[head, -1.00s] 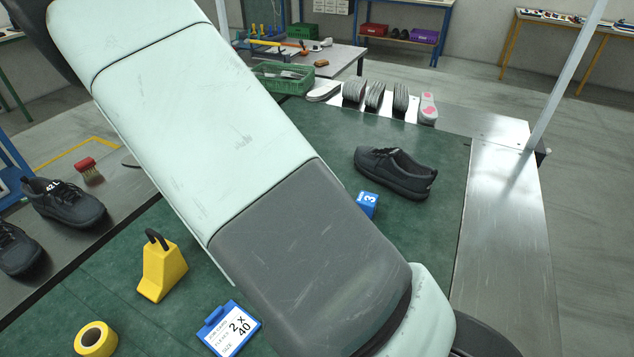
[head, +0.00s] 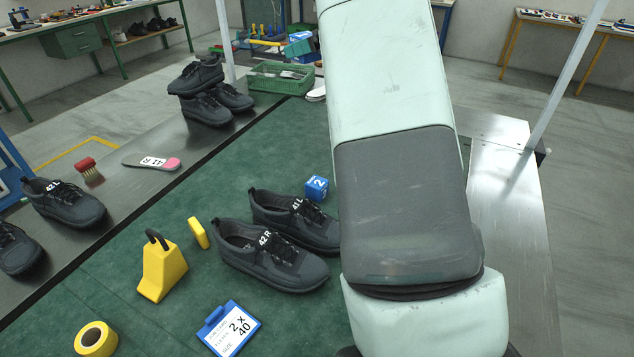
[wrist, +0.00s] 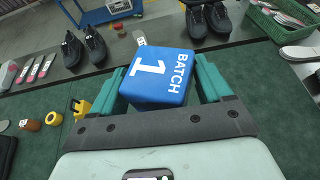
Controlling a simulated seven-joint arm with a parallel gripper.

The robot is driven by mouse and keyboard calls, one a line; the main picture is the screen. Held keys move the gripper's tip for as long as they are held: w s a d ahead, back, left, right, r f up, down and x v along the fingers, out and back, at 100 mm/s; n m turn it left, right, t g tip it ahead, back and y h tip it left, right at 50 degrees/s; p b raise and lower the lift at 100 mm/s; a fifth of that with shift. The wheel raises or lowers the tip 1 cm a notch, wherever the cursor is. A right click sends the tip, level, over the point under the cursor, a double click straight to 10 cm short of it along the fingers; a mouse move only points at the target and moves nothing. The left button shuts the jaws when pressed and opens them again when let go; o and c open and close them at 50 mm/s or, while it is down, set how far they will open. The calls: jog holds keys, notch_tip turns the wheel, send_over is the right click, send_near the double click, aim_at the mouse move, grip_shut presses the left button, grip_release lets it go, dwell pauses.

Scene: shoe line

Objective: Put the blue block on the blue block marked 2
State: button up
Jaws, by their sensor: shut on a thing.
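A blue block marked 1 and "BATCH" (wrist: 158,78) is between the teal fingers of my gripper (wrist: 160,88) in the wrist view. The fingers are shut on its two sides. In the head view the held blue block (head: 298,48) shows small at the top, left of my arm and in front of the far tables, partly covered by a finger. The blue block marked 2 (head: 316,188) rests on the green mat (head: 215,185), just behind the shoe marked 41L. My gripper is well apart from it. I cannot pick it out in the wrist view.
Shoes 41L (head: 295,222) and 42R (head: 270,256) lie close in front of block 2. A yellow stand (head: 161,268), a tape roll (head: 95,339) and a clipboard (head: 229,328) are at the front. A green crate (head: 280,80) is behind. The mat left of block 2 is clear.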

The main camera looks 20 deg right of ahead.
aim_at(317, 182)
jog(key=f, duration=1.2)
jog(key=s+d+f, duration=0.1)
jog(key=f, duration=1)
jog(key=s+f, duration=0.1)
jog(key=f, duration=1.1)
jog(key=shift+d+f, duration=0.3)
jog(key=shift+d, duration=0.1)
jog(key=shift+f, duration=0.15)
jog(key=o, duration=1.1)
jog(key=shift+c, duration=0.2)
jog(key=shift+n, duration=0.3)
